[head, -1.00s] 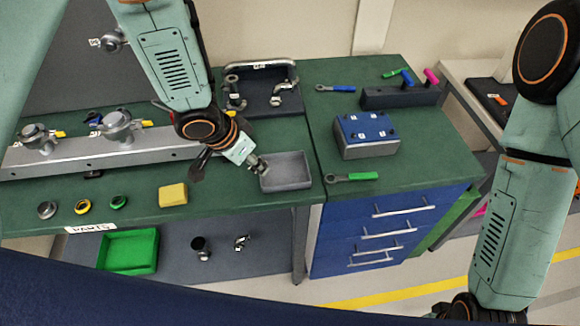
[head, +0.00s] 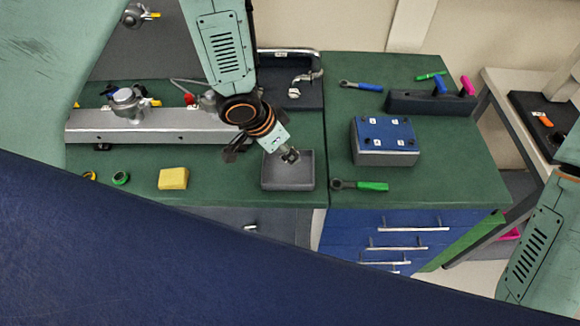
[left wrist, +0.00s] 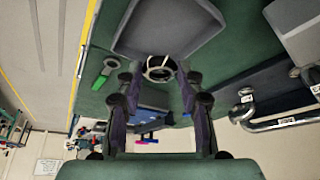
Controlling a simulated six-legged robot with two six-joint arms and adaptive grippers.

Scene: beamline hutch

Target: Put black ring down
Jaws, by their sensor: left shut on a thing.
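My left gripper (head: 286,152) reaches from above to the grey tray (head: 288,184) on the green bench. In the left wrist view its two fingers (left wrist: 160,72) are shut on the black ring (left wrist: 159,75), a small dark ring with a pale inside. The ring is held at the fingertips, over or near the edge of the grey tray (left wrist: 165,50). I cannot tell whether it touches the tray. In the head view the ring is too small and too hidden by the gripper to make out. My right gripper is out of view; only part of that arm shows at right.
A yellow block (head: 173,179) and a green ring (head: 121,178) lie left of the tray. A green-handled wrench (head: 360,185) and a blue-topped box (head: 385,140) are to its right. A metal rail (head: 180,127) with fittings stands behind. Bench surface around the tray is mostly clear.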

